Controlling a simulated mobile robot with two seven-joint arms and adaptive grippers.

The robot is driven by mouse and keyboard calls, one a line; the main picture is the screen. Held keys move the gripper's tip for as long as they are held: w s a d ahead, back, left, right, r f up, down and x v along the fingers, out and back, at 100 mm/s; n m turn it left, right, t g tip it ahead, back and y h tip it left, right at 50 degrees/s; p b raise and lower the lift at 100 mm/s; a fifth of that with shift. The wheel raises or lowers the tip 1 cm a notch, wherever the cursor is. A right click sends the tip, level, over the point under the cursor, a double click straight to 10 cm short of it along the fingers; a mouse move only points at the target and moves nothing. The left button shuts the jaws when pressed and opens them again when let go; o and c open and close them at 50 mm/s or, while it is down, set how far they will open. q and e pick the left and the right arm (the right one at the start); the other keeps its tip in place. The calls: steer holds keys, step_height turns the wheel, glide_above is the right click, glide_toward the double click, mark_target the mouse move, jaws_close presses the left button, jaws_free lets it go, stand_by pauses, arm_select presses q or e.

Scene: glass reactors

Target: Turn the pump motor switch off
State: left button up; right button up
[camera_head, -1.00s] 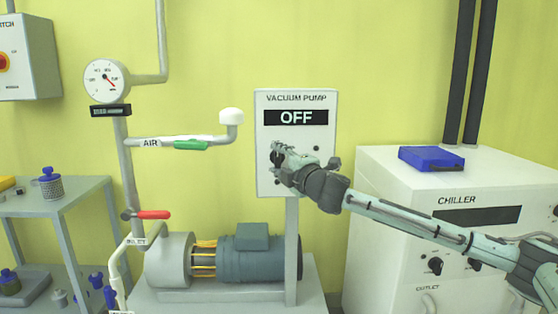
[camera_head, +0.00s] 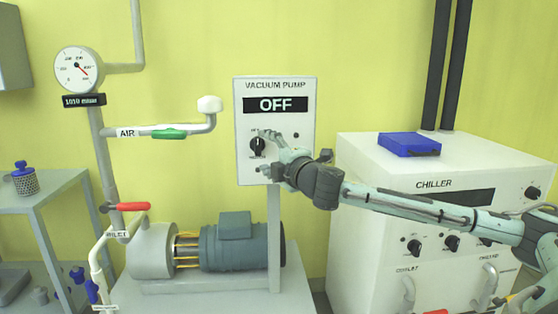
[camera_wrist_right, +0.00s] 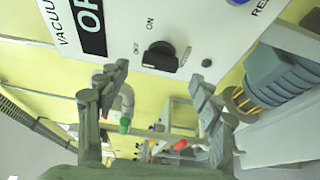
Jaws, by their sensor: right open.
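The vacuum pump control box (camera_head: 300,95) is a white panel on a post, and its display (camera_head: 276,104) reads OFF. The black rotary switch (camera_head: 257,147) is on its lower left face. In the right wrist view the black switch (camera_wrist_right: 160,57) shows with ON and OFF marks beside it. My right gripper (camera_head: 263,152) is just in front of the panel by the switch. In the wrist view its two fingers (camera_wrist_right: 163,95) are spread apart with nothing between them, and the switch is beyond them, apart from both. My left gripper is not in view.
The blue-grey pump motor (camera_head: 235,247) stands below the panel. A white chiller (camera_head: 370,200) with a blue case (camera_head: 409,144) on top is to the right. Pipes with a green-handled air valve (camera_head: 169,134) and a red-handled inlet valve (camera_head: 133,206) are to the left.

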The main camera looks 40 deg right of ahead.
mark_target(258, 148)
steer(key=s+a, duration=0.1)
steer(key=s, duration=0.6)
steer(key=shift+s+a, duration=0.15)
steer(key=shift+s, duration=0.15)
stand_by(0.5)
steer(key=shift+w+d, duration=0.3)
steer(key=shift+w, duration=1.7)
steer(key=shift+w+d, duration=0.35)
steer(key=shift+w, duration=1.6)
steer(key=shift+w+d, duration=0.3)
steer(key=shift+w, duration=1.7)
